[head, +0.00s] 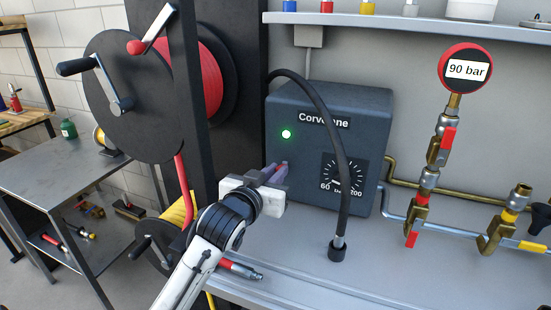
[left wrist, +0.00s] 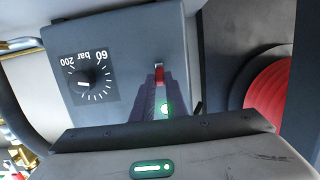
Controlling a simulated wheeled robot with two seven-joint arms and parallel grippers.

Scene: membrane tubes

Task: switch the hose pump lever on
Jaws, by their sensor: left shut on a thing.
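The hose pump is a dark grey box (head: 300,98) labelled Corvenne on the bench, with a lit green lamp (head: 286,134) and a round dial (head: 345,174) marked 60 to 200 bar. My left gripper (head: 275,174) is at the lower left of the pump's front. In the left wrist view the pump face appears upside down, and the red lever (left wrist: 159,76) shows between the fingertips. The gripper is shut on this lever. In the head view the fingers mostly hide the lever. The lit lamp (left wrist: 165,107) also shows between the fingers. My right gripper is not in view.
A black hose (head: 330,120) arches over the pump to the bench. A hose reel (head: 125,95) with red hose stands at left. A round gauge (head: 467,69) reading 90 bar tops the pipes and valves at right. A shelf (head: 400,22) is above.

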